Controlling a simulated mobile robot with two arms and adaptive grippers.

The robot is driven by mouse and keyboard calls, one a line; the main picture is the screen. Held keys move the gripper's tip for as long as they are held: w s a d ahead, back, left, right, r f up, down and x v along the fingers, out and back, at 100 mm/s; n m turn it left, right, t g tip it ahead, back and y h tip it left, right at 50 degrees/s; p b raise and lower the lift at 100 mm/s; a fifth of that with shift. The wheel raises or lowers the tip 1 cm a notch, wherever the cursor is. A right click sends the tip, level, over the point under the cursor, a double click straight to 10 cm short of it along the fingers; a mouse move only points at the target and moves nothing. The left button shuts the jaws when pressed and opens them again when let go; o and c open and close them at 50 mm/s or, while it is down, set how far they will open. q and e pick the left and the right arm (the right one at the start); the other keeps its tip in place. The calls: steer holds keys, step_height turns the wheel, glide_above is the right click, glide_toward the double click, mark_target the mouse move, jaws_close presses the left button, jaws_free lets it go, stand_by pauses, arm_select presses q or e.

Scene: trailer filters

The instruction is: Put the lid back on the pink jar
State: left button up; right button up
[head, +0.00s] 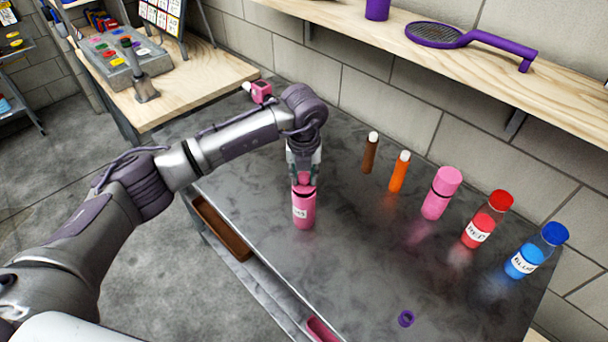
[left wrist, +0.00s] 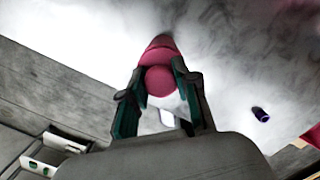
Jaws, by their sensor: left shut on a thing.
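The pink jar (head: 303,212) stands upright near the left part of the dark table, with a white label on its side. My left gripper (head: 304,172) points down directly above it, its fingers shut on a pink piece that looks like the lid (head: 304,179). The lid is at the jar's mouth; I cannot tell whether it is seated or just above. In the left wrist view, pink round surfaces (left wrist: 159,80) show between the fingers (left wrist: 158,92). The fingers hide part of the lid and jar. My right gripper is not in view.
The table middle is clear.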

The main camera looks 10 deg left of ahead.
arm_select(q)
steer(key=shift+f+b, duration=0.15)
steer(key=shift+b, duration=0.3)
stand_by(0.9)
stand_by(0.3)
steer(key=o, duration=1.5)
steer(key=shift+r+p, duration=1.75)
steer(key=shift+r, duration=1.8)
jaws_close()
